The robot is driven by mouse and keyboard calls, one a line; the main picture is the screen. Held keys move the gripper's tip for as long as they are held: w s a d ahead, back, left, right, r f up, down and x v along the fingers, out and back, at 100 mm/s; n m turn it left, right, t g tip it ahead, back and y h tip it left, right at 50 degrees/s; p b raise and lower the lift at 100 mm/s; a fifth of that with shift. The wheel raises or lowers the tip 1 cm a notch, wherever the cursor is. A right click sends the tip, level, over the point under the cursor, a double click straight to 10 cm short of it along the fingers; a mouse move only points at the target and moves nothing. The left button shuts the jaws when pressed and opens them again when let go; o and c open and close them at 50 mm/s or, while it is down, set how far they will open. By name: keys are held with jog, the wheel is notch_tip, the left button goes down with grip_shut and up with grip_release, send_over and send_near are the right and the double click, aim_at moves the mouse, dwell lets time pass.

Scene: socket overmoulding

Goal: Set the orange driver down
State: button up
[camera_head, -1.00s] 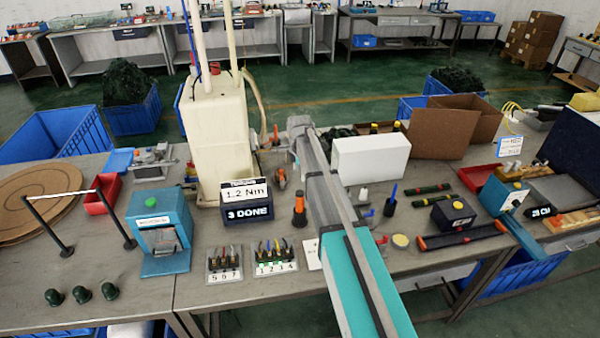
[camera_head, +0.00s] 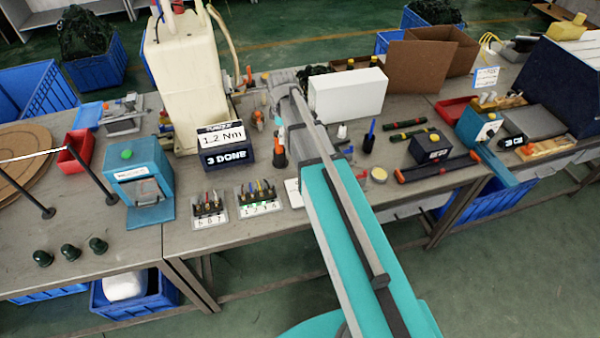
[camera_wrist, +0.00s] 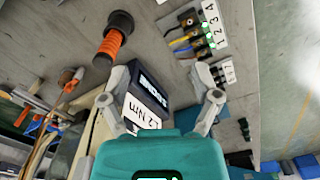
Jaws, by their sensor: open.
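The orange driver (camera_head: 279,150), orange with dark ends, stands upright on the grey bench just right of the torque display box (camera_head: 226,146). The driver also shows in the wrist view (camera_wrist: 109,42), at upper left, outside my jaws and apart from them. Its lower end is dark; I cannot tell whether that is a holder. My gripper (camera_wrist: 160,82) is open and empty, its two fingers spread, with the display box seen between and beyond them. In the head view my arm reaches over the bench and the fingers cannot be made out. The box reads 1.2 Nm and 3 DONE.
Two small connector blocks with coloured wires, the left one (camera_head: 208,220) and the right one (camera_head: 257,208), lie in front of the display box. A cream tank (camera_head: 195,90) rises behind it.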

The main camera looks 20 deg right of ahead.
jog(key=s+m, duration=1.2)
jog(key=s, duration=0.5)
jog(key=shift+s, duration=0.4)
jog(key=shift+d, duration=0.1)
